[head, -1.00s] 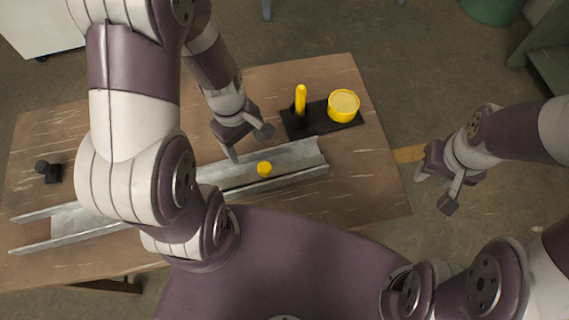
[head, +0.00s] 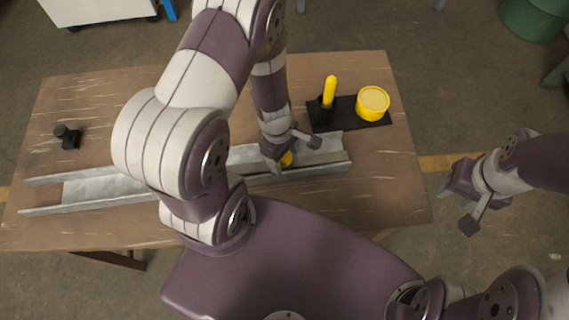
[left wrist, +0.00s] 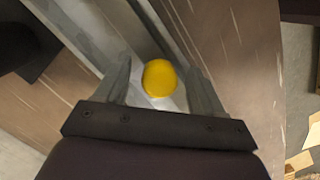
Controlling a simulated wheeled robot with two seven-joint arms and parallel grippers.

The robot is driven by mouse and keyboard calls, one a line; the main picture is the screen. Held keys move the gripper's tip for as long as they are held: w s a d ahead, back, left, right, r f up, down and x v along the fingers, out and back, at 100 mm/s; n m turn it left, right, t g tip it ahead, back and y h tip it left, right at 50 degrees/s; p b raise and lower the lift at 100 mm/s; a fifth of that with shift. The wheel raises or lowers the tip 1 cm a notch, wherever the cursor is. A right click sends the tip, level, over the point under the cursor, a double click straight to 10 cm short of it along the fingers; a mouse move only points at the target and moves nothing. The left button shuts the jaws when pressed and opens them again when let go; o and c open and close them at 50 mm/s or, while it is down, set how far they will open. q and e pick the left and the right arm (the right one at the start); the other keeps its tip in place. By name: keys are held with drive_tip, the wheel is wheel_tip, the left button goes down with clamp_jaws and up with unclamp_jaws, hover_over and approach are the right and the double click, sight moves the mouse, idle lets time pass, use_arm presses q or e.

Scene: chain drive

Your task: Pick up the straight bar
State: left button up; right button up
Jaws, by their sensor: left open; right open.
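A round yellow piece (head: 286,158) stands in the long grey channel (head: 105,190) on the table. In the left wrist view its yellow round top (left wrist: 160,78) lies between my fingers; whether it is the end of a bar, I cannot tell. My left gripper (head: 291,155) is open around it, one finger on each side, and partly hides it in the head view. A straight yellow rod (head: 330,91) stands upright in a black holder, apart from my left gripper. My right gripper (head: 457,208) is open and empty, off the table's right edge.
A yellow round container (head: 373,102) sits on the black base plate (head: 347,113) beside the rod. A small black part (head: 68,137) lies at the table's left. My left arm hides the channel's middle. The wooden table (head: 120,105) is clear at the back left.

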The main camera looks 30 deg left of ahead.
use_arm(q)
clamp_jaws()
drive_tip(key=shift+r, duration=0.1)
idle(1.3)
